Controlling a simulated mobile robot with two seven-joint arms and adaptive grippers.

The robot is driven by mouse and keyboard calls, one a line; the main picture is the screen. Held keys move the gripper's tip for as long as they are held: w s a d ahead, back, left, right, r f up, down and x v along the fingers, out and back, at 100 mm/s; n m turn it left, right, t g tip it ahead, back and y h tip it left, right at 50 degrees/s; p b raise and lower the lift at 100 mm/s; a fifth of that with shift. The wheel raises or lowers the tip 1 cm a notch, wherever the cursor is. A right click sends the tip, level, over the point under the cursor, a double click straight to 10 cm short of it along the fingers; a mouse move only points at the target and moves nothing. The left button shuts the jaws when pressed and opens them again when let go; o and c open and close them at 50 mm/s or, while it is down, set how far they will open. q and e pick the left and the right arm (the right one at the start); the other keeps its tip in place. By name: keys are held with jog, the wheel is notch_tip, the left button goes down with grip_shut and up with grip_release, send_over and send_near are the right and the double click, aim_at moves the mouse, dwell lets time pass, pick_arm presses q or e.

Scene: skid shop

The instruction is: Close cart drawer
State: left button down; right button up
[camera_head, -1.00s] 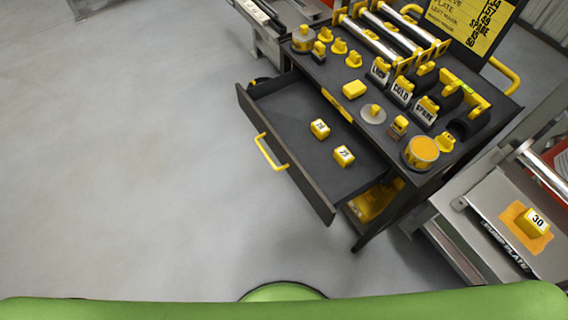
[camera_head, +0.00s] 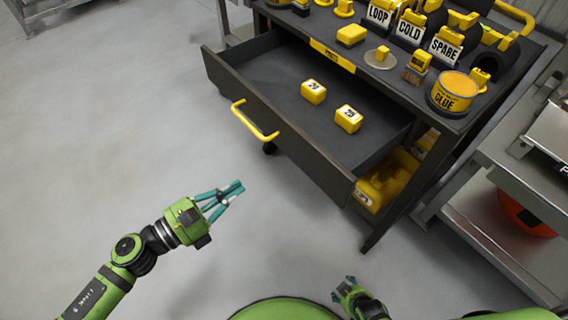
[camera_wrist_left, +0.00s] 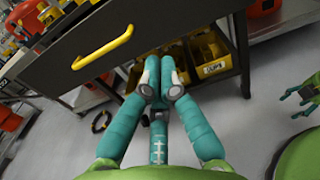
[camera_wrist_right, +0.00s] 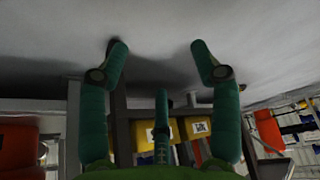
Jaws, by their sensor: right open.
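The cart drawer (camera_head: 290,140) is pulled out of the black cart (camera_head: 405,88), with its dark front panel facing lower left. Its yellow handle (camera_head: 254,121) also shows in the left wrist view (camera_wrist_left: 103,48). My left gripper (camera_head: 238,187) is in front of the drawer, below the handle and apart from it. In the left wrist view its teal fingertips (camera_wrist_left: 161,78) are together with nothing seen between them. My right gripper (camera_head: 343,288) is low at the bottom of the head view. In the right wrist view its fingers (camera_wrist_right: 158,58) are spread and empty.
Two yellow numbered blocks (camera_head: 313,92) (camera_head: 348,118) lie in the drawer. Labelled holders and a glue tin (camera_head: 453,93) stand on the cart top. A yellow bin (camera_head: 388,182) sits beneath. A metal bench (camera_head: 510,165) is at right.

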pick_arm(q)
jog(key=p, duration=0.3)
send_near(295, 149)
jog(key=x, duration=0.7)
jog(key=shift+w, duration=0.1)
pick_arm(e)
jog(key=s, duration=0.3)
jog(key=shift+s+d+r, duration=0.25)
jog(key=shift+d, duration=0.1)
